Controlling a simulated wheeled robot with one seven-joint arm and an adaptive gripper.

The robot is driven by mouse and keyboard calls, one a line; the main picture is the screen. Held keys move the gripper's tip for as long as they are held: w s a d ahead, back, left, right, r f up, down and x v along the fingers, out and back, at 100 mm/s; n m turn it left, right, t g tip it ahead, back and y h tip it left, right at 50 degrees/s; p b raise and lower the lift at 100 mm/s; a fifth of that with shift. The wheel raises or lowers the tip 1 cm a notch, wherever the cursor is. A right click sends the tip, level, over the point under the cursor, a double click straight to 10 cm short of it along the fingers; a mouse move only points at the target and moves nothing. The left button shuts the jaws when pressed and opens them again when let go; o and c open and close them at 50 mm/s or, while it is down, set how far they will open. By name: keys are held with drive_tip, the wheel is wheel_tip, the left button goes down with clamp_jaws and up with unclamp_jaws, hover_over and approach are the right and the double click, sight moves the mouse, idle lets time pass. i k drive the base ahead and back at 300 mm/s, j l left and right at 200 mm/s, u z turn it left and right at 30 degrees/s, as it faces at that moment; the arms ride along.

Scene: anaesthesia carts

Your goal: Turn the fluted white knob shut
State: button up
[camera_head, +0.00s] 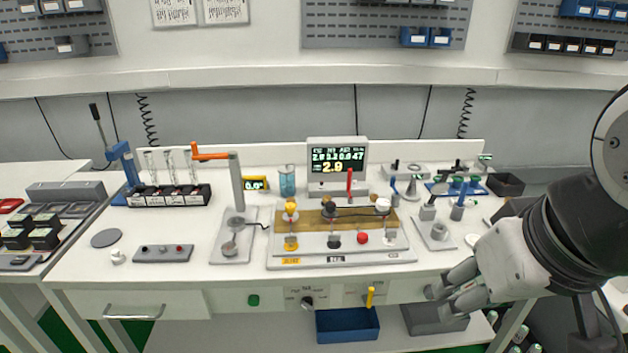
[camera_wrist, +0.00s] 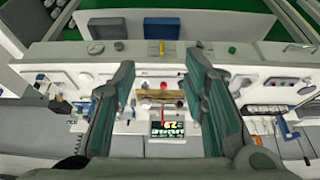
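A white knob (camera_head: 383,204) sits at the right end of the brass-coloured strip on the central panel (camera_head: 400,257), beside a yellow knob (camera_head: 291,206) and a black one (camera_head: 328,208). Its fluting is too small to make out. A smaller white knob-like piece (camera_head: 117,256) stands at the left of the worktop. My gripper (camera_head: 442,299) is low at the right, by the cart's front edge, apart from both. In the wrist view my gripper (camera_wrist: 160,62) shows two spread fingers with nothing held; I cannot pick out the white knob there.
A display (camera_head: 337,160) stands behind the panel, with a red upright lever (camera_head: 349,184) before it. A yellow handle (camera_head: 370,296) sticks out of the front above a blue bin (camera_head: 347,325).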

sight(382, 205)
drive_tip(key=i+l, duration=1)
drive_tip(key=i, duration=0.15)
